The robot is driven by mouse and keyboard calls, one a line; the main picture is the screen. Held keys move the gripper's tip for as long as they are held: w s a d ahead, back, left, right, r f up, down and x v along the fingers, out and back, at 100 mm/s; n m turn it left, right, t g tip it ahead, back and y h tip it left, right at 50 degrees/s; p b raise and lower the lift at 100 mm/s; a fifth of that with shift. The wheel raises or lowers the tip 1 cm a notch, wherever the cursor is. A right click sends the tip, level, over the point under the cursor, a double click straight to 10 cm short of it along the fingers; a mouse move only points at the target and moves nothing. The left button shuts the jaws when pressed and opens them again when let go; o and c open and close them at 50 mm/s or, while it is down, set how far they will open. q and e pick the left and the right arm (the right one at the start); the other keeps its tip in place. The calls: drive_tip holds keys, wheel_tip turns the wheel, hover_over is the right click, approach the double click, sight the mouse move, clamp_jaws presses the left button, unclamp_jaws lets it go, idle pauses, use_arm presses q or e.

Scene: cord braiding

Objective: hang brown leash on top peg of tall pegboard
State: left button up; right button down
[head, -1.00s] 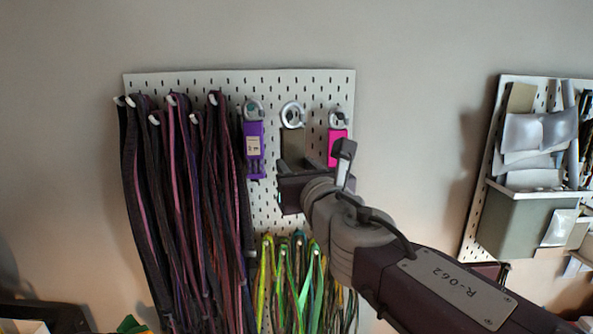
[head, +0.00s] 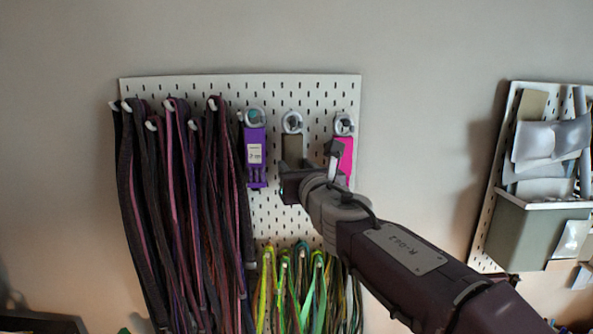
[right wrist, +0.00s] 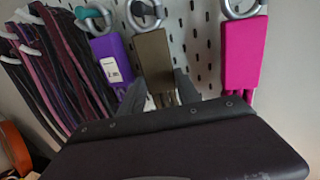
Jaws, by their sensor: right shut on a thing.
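The brown leash (head: 292,150), a flat brown piece with a silver ring at its top, is upright against the upper part of the tall pegboard (head: 210,87). My right gripper (head: 289,178) is shut on its lower part. In the right wrist view, my right gripper's dark fingers (right wrist: 160,97) stand either side of the brown leash (right wrist: 152,55). Its ring is at a peg, level with the rings of its neighbours. I cannot tell whether the peg passes through the ring. My left gripper is out of view.
A purple leash (head: 255,150) hangs left of the brown one and a pink leash (head: 345,155) right. Dark straps (head: 180,210) fill the board's left side. Green and yellow cords (head: 300,285) hang below. A second board with a grey bin (head: 530,235) is at the right.

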drive_tip(key=shift+w, duration=0.3)
drive_tip(key=shift+w+d+f, duration=0.1)
drive_tip(key=shift+f, duration=0.1)
drive_tip(key=shift+w+f+b, duration=0.15)
drive_tip(key=shift+w+b, duration=0.15)
drive_tip(key=shift+w, duration=0.05)
drive_tip(key=shift+s, duration=0.15)
drive_tip(key=c, duration=0.8)
unclamp_jaws()
drive_tip(key=shift+o, duration=0.2)
